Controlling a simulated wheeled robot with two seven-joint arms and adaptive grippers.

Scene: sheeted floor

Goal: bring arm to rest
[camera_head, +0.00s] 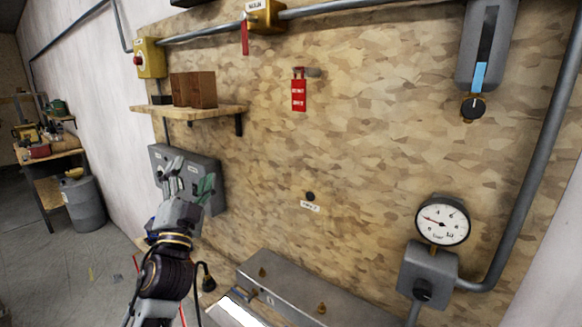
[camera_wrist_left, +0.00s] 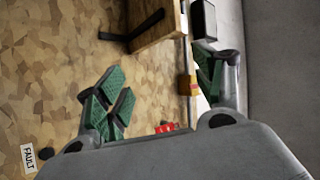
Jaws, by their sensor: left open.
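My left gripper (camera_head: 189,174) is raised in front of the board wall in the head view. Its fingers with green pads are spread apart and nothing is between them. It hides part of a grey panel box (camera_head: 217,190) on the wall behind it. In the left wrist view the two fingers of the left gripper (camera_wrist_left: 160,85) stand wide apart. The wooden shelf (camera_wrist_left: 158,45) and its dark bracket show beyond them. My right gripper is in neither view.
A metal bench or box (camera_head: 300,290) stands low at the wall. A pressure gauge (camera_head: 442,220) and pipe are at right. A drum (camera_head: 83,205) and workbench stand far left.

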